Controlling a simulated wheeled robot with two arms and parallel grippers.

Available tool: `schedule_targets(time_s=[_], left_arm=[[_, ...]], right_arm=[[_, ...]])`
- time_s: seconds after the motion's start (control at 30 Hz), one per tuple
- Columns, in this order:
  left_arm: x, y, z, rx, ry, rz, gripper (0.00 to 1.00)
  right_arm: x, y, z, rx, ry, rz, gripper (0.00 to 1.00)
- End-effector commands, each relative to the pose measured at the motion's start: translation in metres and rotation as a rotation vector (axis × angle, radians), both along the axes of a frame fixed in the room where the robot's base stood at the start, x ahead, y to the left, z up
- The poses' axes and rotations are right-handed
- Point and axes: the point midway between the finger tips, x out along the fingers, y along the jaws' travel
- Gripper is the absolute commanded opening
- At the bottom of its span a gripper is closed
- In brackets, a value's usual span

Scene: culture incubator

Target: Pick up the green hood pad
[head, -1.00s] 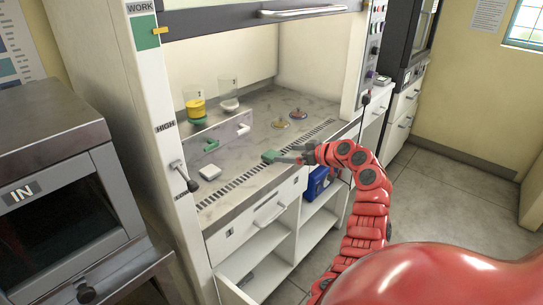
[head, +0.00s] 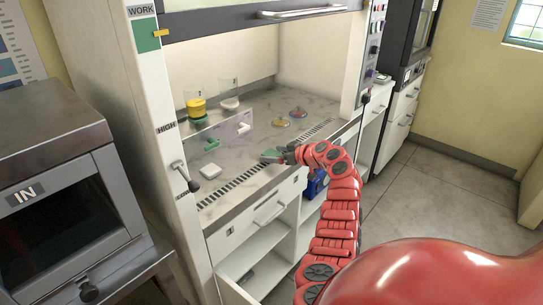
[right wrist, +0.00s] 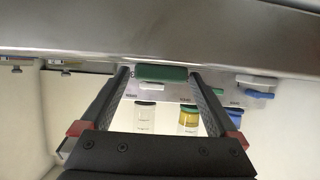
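The green hood pad (head: 270,156) lies near the front edge of the fume hood's worktop, by the slotted vent strip. My right gripper (head: 282,154) is right at the pad and partly covers it. In the right wrist view, the fingers of the right gripper (right wrist: 158,78) are spread apart. The green pad (right wrist: 162,73) shows between the fingertips, with a small gap on each side, so it does not look clamped. My left gripper is in neither view.
A white pad (head: 211,172) lies left of the gripper. A yellow dish (head: 280,123) and a purple dish (head: 298,113) lie behind the gripper. The hood's raised sash (head: 250,20) hangs above.

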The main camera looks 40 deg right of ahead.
Motion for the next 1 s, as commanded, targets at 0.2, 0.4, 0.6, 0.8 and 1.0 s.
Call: schedule_targets(time_s=[0.2,0.4,0.6,0.8,1.0], left_arm=[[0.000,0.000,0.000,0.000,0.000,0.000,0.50],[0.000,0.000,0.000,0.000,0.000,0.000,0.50],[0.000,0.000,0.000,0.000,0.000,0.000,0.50],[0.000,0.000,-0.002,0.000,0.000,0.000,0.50],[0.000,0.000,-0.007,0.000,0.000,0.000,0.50]], right_arm=[[0.000,0.000,0.000,0.000,0.000,0.000,0.53],[0.000,0.000,0.000,0.000,-0.001,0.000,0.17],[0.000,0.000,0.000,0.000,-0.001,0.000,0.17],[0.000,0.000,0.008,-0.001,-0.002,-0.001,0.17],[0.000,0.000,0.037,-0.005,-0.005,0.000,0.17]])
